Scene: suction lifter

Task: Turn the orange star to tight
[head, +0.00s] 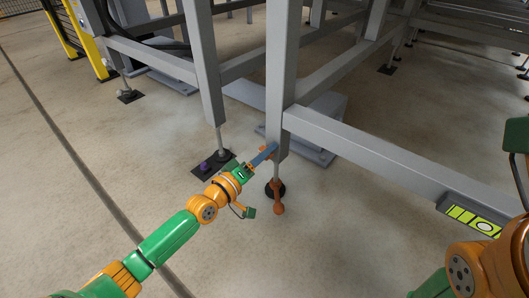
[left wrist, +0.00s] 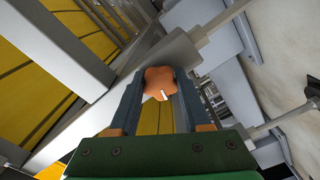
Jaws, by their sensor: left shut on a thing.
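The orange star (left wrist: 159,83) is a lobed knob with a short white mark near its lower edge. It sits between the two dark blue fingers of my left gripper (left wrist: 160,90), which is shut on it. In the head view the left gripper (head: 270,150) reaches the lower end of a grey upright post, and only bits of the orange star (head: 264,154) show beside the fingers. An orange handle-like part (head: 278,196) is on the post's foot below. My right arm shows at the right edge of the head view, but I do not see its gripper.
A grey post (head: 281,70) and a long beam (head: 400,165) form a frame around the work spot. A dark foot plate with a purple knob (head: 204,166) stands to the left. The front floor is clear.

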